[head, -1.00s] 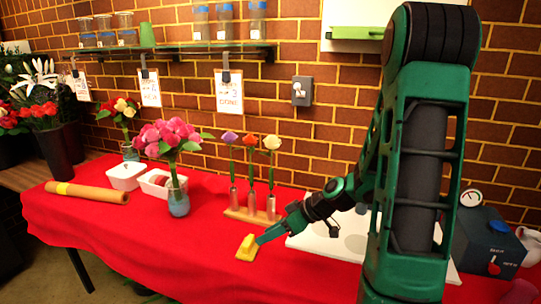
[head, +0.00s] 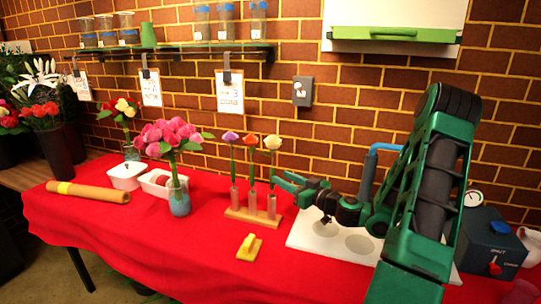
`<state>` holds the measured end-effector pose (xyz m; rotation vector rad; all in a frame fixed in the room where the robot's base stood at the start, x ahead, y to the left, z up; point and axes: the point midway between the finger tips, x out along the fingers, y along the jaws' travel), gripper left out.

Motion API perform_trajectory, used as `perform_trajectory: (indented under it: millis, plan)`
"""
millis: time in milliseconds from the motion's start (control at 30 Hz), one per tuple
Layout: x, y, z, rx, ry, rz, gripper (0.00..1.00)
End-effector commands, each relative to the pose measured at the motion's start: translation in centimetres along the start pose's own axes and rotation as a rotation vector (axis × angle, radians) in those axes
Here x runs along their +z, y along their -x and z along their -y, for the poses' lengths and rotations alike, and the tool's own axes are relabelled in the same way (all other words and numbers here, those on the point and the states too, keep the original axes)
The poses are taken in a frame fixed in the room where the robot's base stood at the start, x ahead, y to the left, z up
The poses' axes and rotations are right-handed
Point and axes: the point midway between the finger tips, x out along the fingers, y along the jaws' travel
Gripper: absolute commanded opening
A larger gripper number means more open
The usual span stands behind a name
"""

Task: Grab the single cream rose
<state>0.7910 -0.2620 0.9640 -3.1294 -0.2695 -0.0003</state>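The single cream rose (head: 272,143) stands upright in the rightmost of three slim tubes on a wooden stand (head: 238,214). A purple flower (head: 230,137) and an orange flower (head: 251,140) stand in the other two tubes. My gripper (head: 279,177) is just right of the cream rose's stem, below its bloom and roughly level with the tube's top. Its two green fingers look spread apart and point left towards the stem, with nothing seen between them. I cannot tell whether a fingertip touches the stem.
A pink bouquet in a blue vase (head: 179,199) stands left of the stand. A yellow-handled block (head: 249,247) lies in front. A white board (head: 318,240) lies under my arm, with a dark blue box (head: 490,240) to the right. The brick wall is close behind.

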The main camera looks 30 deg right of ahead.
Motion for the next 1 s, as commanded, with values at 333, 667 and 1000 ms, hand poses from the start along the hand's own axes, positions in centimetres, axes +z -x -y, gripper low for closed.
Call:
perform_trajectory:
  millis: [333, 667, 1000]
  plan:
    - [0.0, -3.0, 0.2, -0.002, 0.002, 0.0, 0.35]
    - [0.0, -6.4, 0.3, -0.001, 0.001, 0.0, 0.35]
    - [0.1, -6.5, 0.3, 0.0, 0.0, 0.001, 0.09]
